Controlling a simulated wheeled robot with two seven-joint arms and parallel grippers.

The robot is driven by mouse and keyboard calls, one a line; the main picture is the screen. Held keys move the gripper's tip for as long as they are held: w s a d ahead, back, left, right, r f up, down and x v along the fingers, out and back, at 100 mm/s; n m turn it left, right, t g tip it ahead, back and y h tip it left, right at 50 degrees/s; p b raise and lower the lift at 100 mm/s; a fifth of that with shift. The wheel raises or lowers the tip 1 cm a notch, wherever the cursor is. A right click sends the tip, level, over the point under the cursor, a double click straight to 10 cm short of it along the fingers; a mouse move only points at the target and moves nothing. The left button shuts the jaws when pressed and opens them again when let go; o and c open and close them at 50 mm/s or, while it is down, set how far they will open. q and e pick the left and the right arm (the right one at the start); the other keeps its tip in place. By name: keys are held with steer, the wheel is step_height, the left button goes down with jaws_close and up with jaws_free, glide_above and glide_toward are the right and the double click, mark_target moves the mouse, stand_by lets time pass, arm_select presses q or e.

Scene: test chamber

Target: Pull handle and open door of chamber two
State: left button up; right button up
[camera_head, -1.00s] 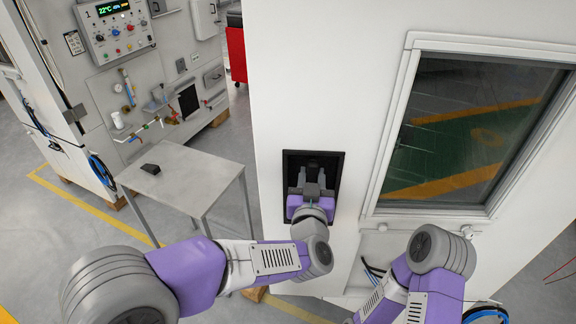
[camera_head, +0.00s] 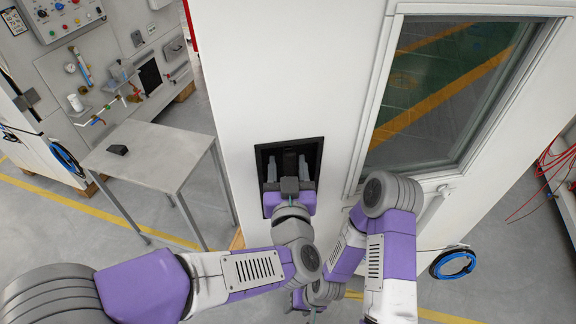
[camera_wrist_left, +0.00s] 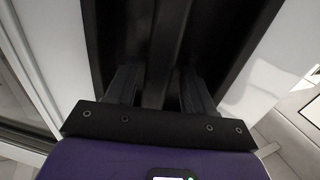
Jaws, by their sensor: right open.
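The white door (camera_head: 335,60) of the chamber fills the middle of the head view, with a window on its right. A black recess (camera_head: 262,158) in the door holds a dark upright handle (camera_head: 290,160). My left gripper (camera_head: 288,168) reaches into this recess, one finger on each side of the handle. In the left wrist view the fingers (camera_wrist_left: 160,88) straddle the dark handle bar (camera_wrist_left: 165,40) closely; the contact faces are hidden. My right gripper (camera_head: 312,308) hangs low near the bottom edge, apart from the door, and is mostly hidden by its own arm.
A small grey table (camera_head: 150,158) with a dark object (camera_head: 118,149) on it stands left of the door. A panel with instruments (camera_head: 60,15) is farther left. A coiled blue hose (camera_head: 453,264) and red cables (camera_head: 555,165) lie on the right.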

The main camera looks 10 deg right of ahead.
arm_select(q)
steer(key=shift+s, duration=0.35)
steer(key=s+a+b, duration=0.1)
steer(key=s, duration=0.5)
steer(key=shift+s+a, duration=0.15)
steer(key=shift+s, duration=0.2)
